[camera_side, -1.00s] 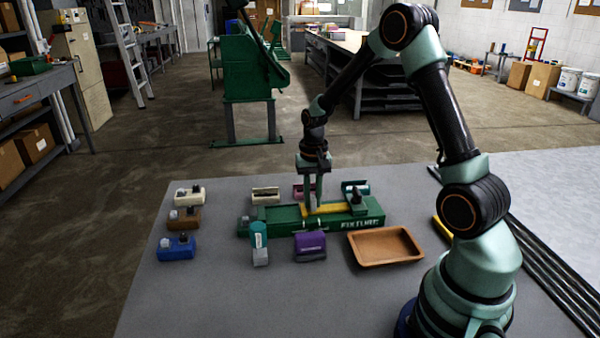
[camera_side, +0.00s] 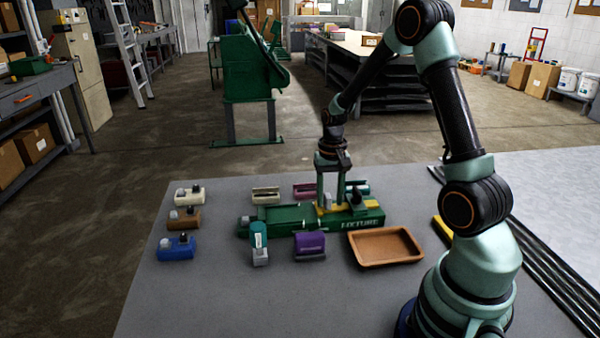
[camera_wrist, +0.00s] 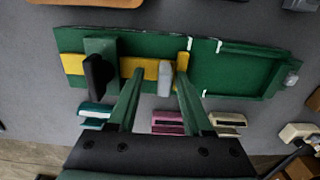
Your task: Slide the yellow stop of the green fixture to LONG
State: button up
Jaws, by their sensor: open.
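The green fixture (camera_side: 285,219) lies on the grey table, lettered FIXTURE on its front; it also fills the upper wrist view (camera_wrist: 235,72). Its yellow stop (camera_side: 368,204) is a flat bar with a raised end plate; in the wrist view the stop (camera_wrist: 72,64) runs under a green block with a black knob (camera_wrist: 98,75). My gripper (camera_side: 331,206) is down at the fixture. In the wrist view my gripper (camera_wrist: 160,75) is open, its fingers on either side of a grey upright post (camera_wrist: 165,80) on the bar. Contact cannot be told. No LONG mark is legible.
A brown tray (camera_side: 354,261) lies at front right. A purple block (camera_side: 310,247) and a teal-and-grey piece (camera_side: 259,252) stand before the fixture. Blue (camera_side: 177,254), brown (camera_side: 183,223) and cream (camera_side: 189,199) blocks stand at left. More small pieces sit behind the fixture.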

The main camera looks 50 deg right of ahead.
jog(key=shift+r, duration=0.1)
notch_tip(320, 180, up, 12)
dwell(0.5)
jog(key=s+a+r+n+t, duration=0.2)
jog(key=s+a+r+n, duration=0.1)
jog(key=a, duration=0.6)
jog(key=s+a+r+n+t, duration=0.3)
jog(key=a+n, duration=0.3)
jog(key=a, duration=0.3)
jog(key=shift+s+a+r+t, duration=0.25)
jog(key=shift+s+r+t, duration=0.05)
jog(key=shift+s+r, duration=0.35)
